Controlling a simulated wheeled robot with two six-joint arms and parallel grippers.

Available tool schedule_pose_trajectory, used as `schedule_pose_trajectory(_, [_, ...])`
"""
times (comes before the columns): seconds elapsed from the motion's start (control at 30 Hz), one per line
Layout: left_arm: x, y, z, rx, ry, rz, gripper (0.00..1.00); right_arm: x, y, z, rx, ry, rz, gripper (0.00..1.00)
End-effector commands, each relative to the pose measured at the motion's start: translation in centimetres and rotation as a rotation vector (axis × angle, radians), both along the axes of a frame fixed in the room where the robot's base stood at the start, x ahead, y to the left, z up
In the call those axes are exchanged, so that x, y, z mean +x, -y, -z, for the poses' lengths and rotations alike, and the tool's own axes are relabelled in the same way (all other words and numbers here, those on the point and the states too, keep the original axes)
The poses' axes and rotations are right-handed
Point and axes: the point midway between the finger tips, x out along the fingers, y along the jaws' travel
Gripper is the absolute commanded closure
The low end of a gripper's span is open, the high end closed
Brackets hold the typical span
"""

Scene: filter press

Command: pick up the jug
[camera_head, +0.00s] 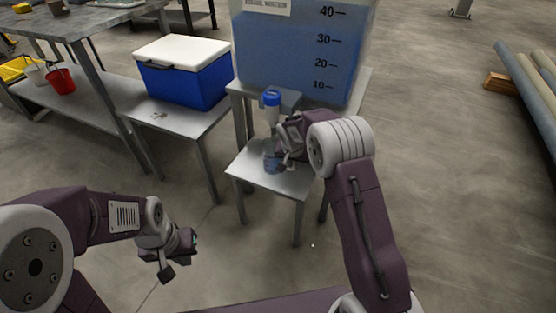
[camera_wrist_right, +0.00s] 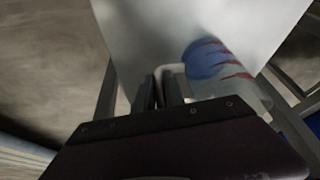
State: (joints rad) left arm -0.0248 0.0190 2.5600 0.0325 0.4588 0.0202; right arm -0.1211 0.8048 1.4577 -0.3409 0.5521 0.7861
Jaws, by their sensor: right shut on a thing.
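The clear jug (camera_head: 272,163) stands on the small low metal table (camera_head: 250,168), with blue in its lower part. In the right wrist view the jug (camera_wrist_right: 236,82) shows red marks on its side and blue inside. My right gripper (camera_head: 285,157) is at the jug's right side. Its fingers (camera_wrist_right: 165,92) are shut on the pale handle of the jug, partly hiding it. My left gripper (camera_head: 178,258) is empty, fingers apart, low in front of the tables and well away from the jug.
A large tank (camera_head: 300,50) of blue liquid stands on a higher stand behind the jug. A blue-capped clear cylinder (camera_head: 272,108) is at its front, above the jug. A blue cooler (camera_head: 185,75) is on a bench to the left. Floor in front is clear.

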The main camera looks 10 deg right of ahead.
Motion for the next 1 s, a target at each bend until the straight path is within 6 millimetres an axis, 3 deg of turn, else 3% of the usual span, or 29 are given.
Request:
schedule_pose_trajectory(0.37, [0.0, 0.0, -0.4, 0.0, 0.0, 0.0, 1.0, 0.1, 0.0, -0.6, 0.0, 0.002, 0.001, 1.0])
schedule_pose_trajectory(0.73, [0.0, 0.0, -2.9, 0.0, 0.0, 0.0, 1.0, 0.0, 0.0, -3.9, 0.001, 0.001, 0.001, 1.0])
schedule_pose_trajectory(1.0, [0.0, 0.0, -2.9, 0.0, 0.0, 0.0, 1.0, -2.8, -1.1, -3.7, -0.001, 0.0, -0.002, 1.0])
